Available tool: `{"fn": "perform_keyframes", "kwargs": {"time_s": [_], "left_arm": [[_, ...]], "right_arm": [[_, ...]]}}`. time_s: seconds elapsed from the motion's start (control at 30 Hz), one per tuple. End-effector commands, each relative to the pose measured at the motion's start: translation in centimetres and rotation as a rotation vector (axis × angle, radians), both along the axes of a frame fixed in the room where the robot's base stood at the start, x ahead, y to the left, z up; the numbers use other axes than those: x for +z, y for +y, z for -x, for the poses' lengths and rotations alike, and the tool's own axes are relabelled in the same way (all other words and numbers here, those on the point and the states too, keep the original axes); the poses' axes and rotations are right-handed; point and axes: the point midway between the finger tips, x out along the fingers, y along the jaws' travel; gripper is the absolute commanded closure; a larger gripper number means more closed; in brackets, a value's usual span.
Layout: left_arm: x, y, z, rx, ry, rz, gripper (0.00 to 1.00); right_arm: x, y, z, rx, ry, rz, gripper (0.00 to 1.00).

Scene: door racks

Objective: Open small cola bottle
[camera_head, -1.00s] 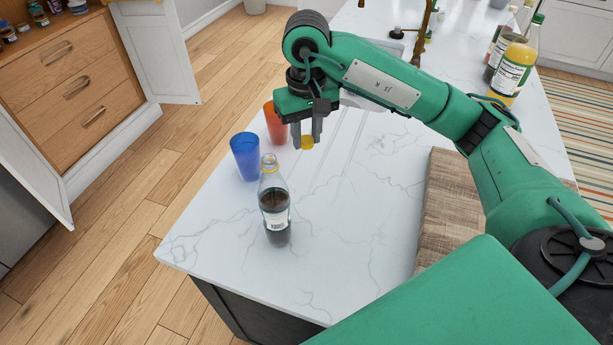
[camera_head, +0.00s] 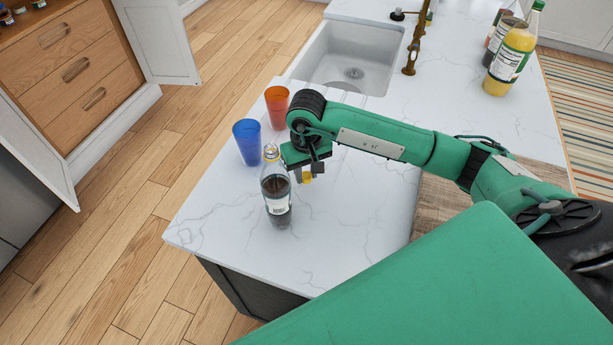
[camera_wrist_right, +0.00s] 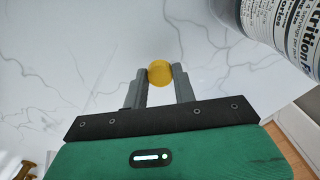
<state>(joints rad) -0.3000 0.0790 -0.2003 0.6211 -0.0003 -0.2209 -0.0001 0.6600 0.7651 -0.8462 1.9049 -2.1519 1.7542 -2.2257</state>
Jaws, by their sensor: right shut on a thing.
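The small cola bottle (camera_head: 276,190) stands upright near the counter's left edge, with dark liquid and a white label. Its neck top looks open, with a yellow ring below the mouth. My right gripper (camera_head: 308,176) is just right of the bottle, apart from it and low over the counter. It is shut on a yellow cap (camera_wrist_right: 160,72), held between the fingertips in the right wrist view. Part of the bottle's label (camera_wrist_right: 285,30) fills that view's upper right corner. My left gripper is not in view.
A blue cup (camera_head: 247,142) and an orange cup (camera_head: 277,106) stand behind the bottle. A sink (camera_head: 350,62) with a brass faucet (camera_head: 414,45) lies farther back. A yellow-liquid bottle (camera_head: 510,58) stands at the back right. A wooden board (camera_head: 440,208) lies under my right arm. The front counter is clear.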

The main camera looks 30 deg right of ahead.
Motion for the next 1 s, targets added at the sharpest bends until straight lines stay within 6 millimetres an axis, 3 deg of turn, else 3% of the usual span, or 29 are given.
{"fn": "perform_keyframes", "kwargs": {"time_s": [0.23,0.63,0.67,0.73,0.77,1.0], "left_arm": [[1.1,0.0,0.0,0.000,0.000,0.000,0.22],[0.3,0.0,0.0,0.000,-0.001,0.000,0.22],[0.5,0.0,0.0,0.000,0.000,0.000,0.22],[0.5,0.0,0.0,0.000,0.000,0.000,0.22],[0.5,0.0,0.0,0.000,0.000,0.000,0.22],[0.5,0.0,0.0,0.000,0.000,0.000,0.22]], "right_arm": [[-3.1,0.0,0.1,0.000,0.004,0.000,1.00],[-3.7,0.0,0.0,0.000,0.001,0.001,1.00],[-3.5,0.0,0.0,0.000,0.001,0.001,0.69],[-3.5,0.0,0.0,0.000,0.001,0.001,0.55],[-3.5,0.0,0.0,0.000,0.001,0.001,0.51],[-3.5,0.0,0.0,0.000,0.001,0.001,0.51]]}}
